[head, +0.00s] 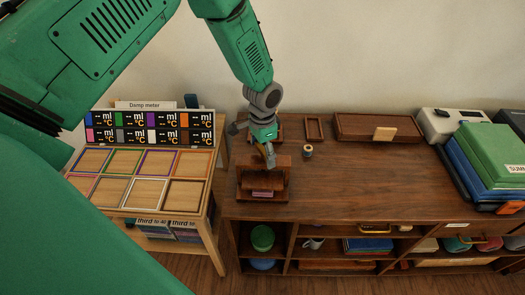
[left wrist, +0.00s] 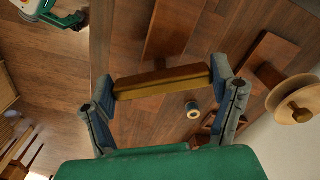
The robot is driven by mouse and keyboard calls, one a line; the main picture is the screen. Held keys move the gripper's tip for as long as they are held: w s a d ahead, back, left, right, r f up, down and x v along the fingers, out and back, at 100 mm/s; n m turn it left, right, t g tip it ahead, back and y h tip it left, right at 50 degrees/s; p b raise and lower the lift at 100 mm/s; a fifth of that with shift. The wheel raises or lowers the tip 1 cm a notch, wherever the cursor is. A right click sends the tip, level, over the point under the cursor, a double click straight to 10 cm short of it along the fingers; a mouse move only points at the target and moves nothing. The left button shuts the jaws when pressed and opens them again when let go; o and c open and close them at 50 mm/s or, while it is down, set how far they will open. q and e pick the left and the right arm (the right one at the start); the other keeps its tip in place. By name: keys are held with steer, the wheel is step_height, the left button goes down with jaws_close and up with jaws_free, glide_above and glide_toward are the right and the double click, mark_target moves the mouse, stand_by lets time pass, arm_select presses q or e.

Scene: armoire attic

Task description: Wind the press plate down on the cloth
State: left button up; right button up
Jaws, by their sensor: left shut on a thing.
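The wooden press (head: 250,186) stands at the left end of the brown cabinet top in the head view. A small pink cloth (head: 263,193) shows low in its front. My left gripper (head: 268,155) is over the press, pointing down, and hides part of its top. In the left wrist view my left gripper (left wrist: 165,82) is shut on a yellow-brown bar (left wrist: 163,83), which spans between its two fingers. I cannot tell how the bar joins the press, or how high the press plate sits. My right gripper is not in view.
A small spool (head: 308,150) stands right of the press. A small wooden frame (head: 314,127) and a wooden tray (head: 360,127) lie behind. Green and blue boxes (head: 495,150) stack at the right. A sample rack (head: 125,192) stands at the left. The cabinet top's middle is clear.

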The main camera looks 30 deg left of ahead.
arm_select(q)
steer(key=shift+w+d+m, duration=0.1)
steer(key=shift+w+m, duration=0.05)
steer(key=shift+m, duration=0.75)
steer(key=shift+w+m, duration=0.1)
steer(key=shift+m, duration=0.8)
steer(key=o, duration=1)
steer(key=shift+o, duration=0.6)
steer(key=shift+w+f, duration=0.1)
steer(key=shift+w, duration=0.05)
step_height(320, 180, up, 12)
steer(key=shift+f, duration=0.15)
